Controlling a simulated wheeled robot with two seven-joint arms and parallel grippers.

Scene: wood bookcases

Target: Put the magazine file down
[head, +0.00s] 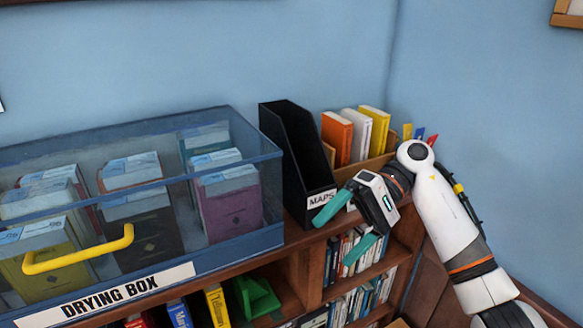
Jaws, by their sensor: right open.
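The black magazine file (283,140) stands upright on top of the wood bookcase, between the drying box and a short row of books. Its white label reads "MAPS" and faces the front. My right gripper (331,242) is in front of the file's lower right side. Its two teal fingers are spread apart with nothing visible between them, and they point left. The upper finger overlaps the area just below the label; I cannot tell whether it touches the file. My left gripper is out of view.
The clear blue drying box (228,243) with a yellow handle (80,252) holds several books, left of the file. Orange, white and yellow books (358,137) stand in a wooden holder to the right. Shelves below hold books and a green object (257,297).

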